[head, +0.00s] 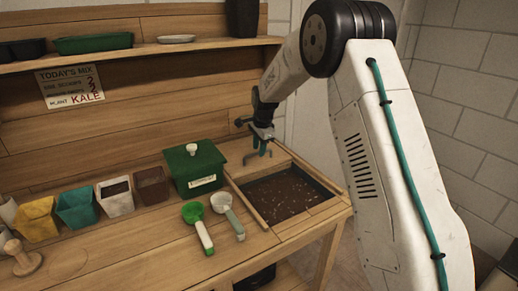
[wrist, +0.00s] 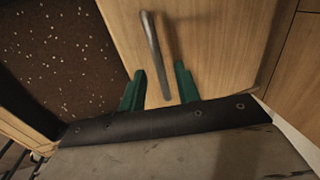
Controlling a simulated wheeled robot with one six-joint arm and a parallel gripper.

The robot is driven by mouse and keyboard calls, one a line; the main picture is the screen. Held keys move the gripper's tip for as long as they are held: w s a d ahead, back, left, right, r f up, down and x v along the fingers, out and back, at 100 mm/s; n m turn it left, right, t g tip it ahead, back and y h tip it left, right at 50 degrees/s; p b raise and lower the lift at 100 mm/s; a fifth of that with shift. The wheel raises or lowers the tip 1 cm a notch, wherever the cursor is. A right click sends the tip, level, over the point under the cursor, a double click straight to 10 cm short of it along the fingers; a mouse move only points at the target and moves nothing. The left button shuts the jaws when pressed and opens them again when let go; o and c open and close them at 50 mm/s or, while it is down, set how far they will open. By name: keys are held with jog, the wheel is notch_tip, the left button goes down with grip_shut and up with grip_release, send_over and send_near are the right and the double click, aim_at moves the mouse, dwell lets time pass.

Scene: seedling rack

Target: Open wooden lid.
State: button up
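The wooden lid (head: 232,155) is a pale panel at the back end of the soil bin (head: 328,205); dark soil shows uncovered in front of it. In the wrist view the lid (wrist: 225,45) fills the middle, with the soil to its left. A grey metal bar handle (wrist: 156,55) stands out on the lid. My gripper (head: 261,150) is over the lid. In the wrist view its green fingers (wrist: 160,82) are apart, one on each side of the handle's end, with visible gaps. I cannot tell how far the fingertips are above the lid.
A green box (head: 194,170) with a white knob stands left of the bin. A green scoop (head: 198,228) and a grey-green scoop (head: 229,217) lie in front. Several small pots line the bench further left. A shelf (head: 130,53) runs along the back.

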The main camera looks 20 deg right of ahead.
notch_tip(320, 180, up, 7)
jog(key=s, duration=0.1)
jog(key=shift+s+d, duration=0.15)
jog(key=shift+s, duration=0.05)
dwell(0.4)
jog(key=s+a+r+n, duration=0.1)
jog(key=s+r+n, duration=0.2)
jog(key=s, duration=1.3)
jog(key=s+a+r+n, duration=0.2)
jog(key=s+n, duration=0.5)
jog(key=s, duration=1)
jog(key=s+a+r+n, duration=0.2)
jog(key=s+r+n, duration=0.2)
jog(key=s, duration=1.3)
jog(key=shift+r+n+g, duration=0.25)
jog(key=shift+n+g, duration=0.15)
jog(key=shift+n, duration=0.7)
